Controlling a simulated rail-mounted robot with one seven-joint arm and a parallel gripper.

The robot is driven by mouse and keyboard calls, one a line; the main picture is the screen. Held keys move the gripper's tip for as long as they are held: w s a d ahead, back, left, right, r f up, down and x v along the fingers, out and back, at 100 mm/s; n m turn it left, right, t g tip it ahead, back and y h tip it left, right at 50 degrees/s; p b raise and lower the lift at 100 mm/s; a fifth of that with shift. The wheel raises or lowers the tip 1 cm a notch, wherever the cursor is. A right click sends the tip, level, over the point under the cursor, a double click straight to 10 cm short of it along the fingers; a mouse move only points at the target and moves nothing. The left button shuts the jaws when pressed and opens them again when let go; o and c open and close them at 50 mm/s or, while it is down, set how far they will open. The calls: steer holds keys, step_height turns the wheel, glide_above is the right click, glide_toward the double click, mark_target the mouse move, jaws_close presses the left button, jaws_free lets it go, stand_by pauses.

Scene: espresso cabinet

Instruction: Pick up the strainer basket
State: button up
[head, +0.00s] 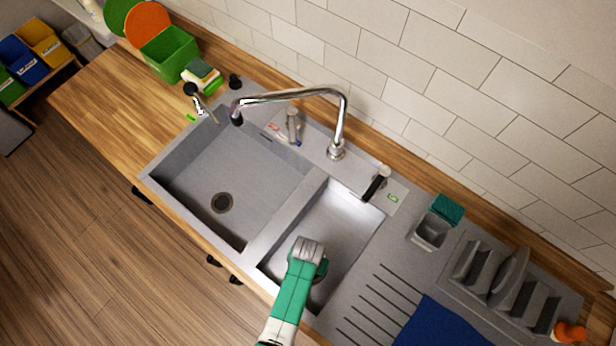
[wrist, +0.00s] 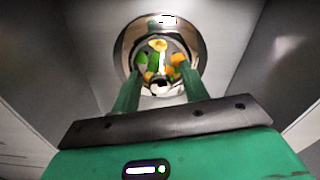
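The strainer basket (wrist: 159,62) sits in the round metal drain of a sink basin in the wrist view. It holds green, yellow and orange food scraps. My gripper (wrist: 160,80) points down at it, with its two green fingers apart, one at each side of the basket's near part. I see nothing held between the fingers, and cannot tell whether they touch the basket. In the head view my arm reaches over the right basin (head: 340,222) and hides most of the drain.
The basin walls stand close around my gripper. The larger left basin (head: 200,175) is empty, with a dark drain (head: 222,203). A tall curved faucet (head: 341,125) rises behind. A dish rack (head: 500,285) and blue cloth (head: 440,325) lie to the right.

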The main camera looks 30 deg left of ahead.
jaws_close()
steer(key=shift+r, duration=0.1)
